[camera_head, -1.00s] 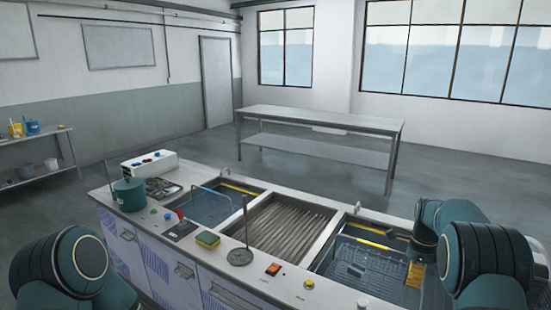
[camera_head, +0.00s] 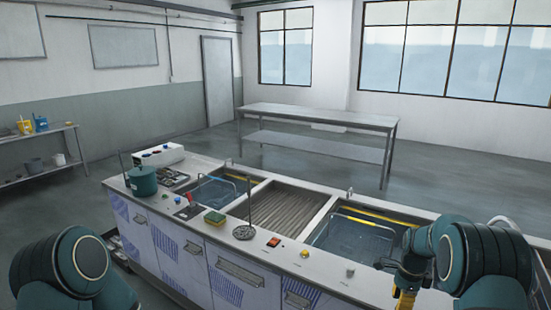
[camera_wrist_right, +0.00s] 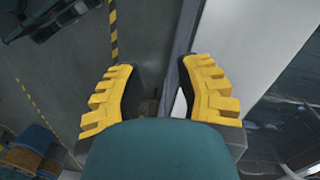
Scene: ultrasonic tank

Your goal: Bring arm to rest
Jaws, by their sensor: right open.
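My right arm (camera_head: 475,255) comes in at the right of the head view. Its yellow-fingered right gripper (camera_head: 405,300) points down at the counter's front right edge, cut by the frame bottom. In the right wrist view the two yellow fingers of the right gripper (camera_wrist_right: 160,85) stand apart with nothing between them. The counter's front edge and floor show below. My left arm (camera_head: 75,270) is folded at the lower left; its gripper is out of view.
The counter (camera_head: 345,285) holds a right tank (camera_head: 365,240) with a wire basket, a ribbed middle section (camera_head: 290,208) and a left tank (camera_head: 215,190). A green pot (camera_head: 142,182), sponge (camera_head: 214,217) and round-based stand (camera_head: 243,232) are on it. A bare table (camera_head: 320,118) stands behind.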

